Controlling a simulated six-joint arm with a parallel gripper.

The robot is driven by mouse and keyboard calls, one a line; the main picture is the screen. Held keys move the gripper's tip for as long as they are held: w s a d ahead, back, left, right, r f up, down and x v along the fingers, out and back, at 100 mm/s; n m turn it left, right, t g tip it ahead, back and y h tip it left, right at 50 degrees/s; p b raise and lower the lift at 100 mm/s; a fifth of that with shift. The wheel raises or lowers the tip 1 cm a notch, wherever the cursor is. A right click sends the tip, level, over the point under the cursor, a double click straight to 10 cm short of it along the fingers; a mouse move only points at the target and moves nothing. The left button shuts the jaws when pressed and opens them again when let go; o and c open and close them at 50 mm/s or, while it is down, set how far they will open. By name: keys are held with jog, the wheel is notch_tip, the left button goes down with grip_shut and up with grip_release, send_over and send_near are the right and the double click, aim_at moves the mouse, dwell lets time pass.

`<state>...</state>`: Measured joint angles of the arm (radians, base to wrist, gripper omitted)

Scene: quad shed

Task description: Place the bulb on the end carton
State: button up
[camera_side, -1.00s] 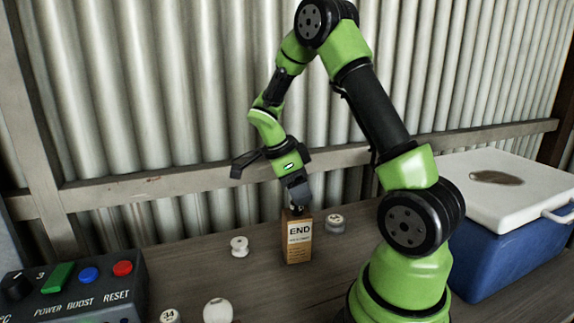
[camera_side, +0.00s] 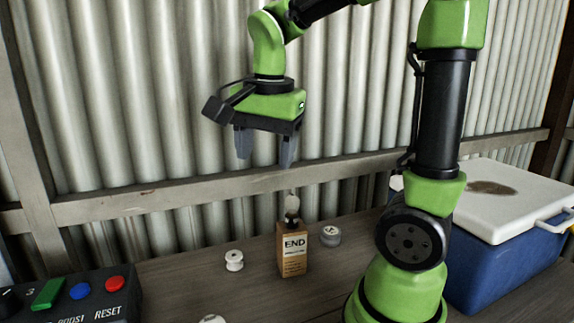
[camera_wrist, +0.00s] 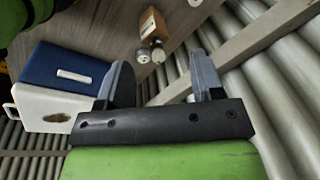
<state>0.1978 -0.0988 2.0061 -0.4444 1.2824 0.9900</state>
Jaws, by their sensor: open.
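The tan END carton (camera_side: 293,252) stands upright on the bench, and its brown side also shows in the wrist view (camera_wrist: 152,23).
A grey round container (camera_side: 330,236) stands right of the carton, a white spool (camera_side: 234,260) left of it. Another white object (camera_side: 212,319) is cut off below. A control box (camera_side: 75,296) stands front left, a blue-and-white cooler (camera_side: 500,258) at right. A wooden rail (camera_side: 150,203) runs behind.

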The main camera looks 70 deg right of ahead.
jog(key=s+a+r+n+t+y, duration=0.1)
jog(key=s+a+n+t+y, duration=0.2)
jog(key=n, duration=1)
jog(key=s+a+t, duration=0.2)
jog(key=s+a, duration=0.2)
jog(key=a, duration=0.1)
jog(key=shift+a+t, duration=0.2)
jog(key=shift+t, duration=0.1)
